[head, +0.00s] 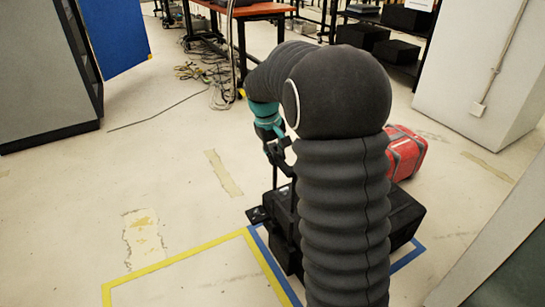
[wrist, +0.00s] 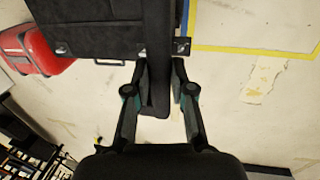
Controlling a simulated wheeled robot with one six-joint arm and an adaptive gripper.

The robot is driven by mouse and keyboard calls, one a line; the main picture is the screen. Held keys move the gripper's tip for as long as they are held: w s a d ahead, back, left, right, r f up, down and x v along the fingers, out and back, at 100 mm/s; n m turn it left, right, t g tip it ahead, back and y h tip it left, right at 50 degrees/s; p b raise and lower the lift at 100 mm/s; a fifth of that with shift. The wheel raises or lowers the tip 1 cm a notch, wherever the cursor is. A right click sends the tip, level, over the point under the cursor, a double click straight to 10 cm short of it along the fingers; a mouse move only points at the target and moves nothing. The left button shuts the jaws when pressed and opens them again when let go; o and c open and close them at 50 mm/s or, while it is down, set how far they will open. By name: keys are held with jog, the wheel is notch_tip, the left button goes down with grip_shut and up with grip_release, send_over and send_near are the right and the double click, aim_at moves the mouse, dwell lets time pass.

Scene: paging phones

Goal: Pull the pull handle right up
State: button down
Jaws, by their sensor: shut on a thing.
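A black case (head: 398,218) lies on the floor behind my arm, partly hidden by it. In the wrist view the case (wrist: 95,28) fills the upper left. Its dark pull handle (wrist: 157,95) runs down from the case between my fingers. My gripper (wrist: 160,68) is shut on the pull handle, one finger on each side.
A red case (head: 407,150) stands behind the black one. Yellow and blue tape (head: 180,257) marks the floor. A grey cabinet (head: 45,75) is at left, an orange-topped table (head: 250,10) at the back, and a white block (head: 470,75) at right.

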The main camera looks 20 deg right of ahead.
jog(key=shift+r, duration=0.3)
jog(key=c, duration=1.2)
grip_release()
jog(key=shift+o, duration=1)
notch_tip(320, 180, up, 12)
jog(key=a, duration=0.2)
jog(key=shift+s+a+f, duration=0.15)
jog(key=shift+s+a, duration=0.05)
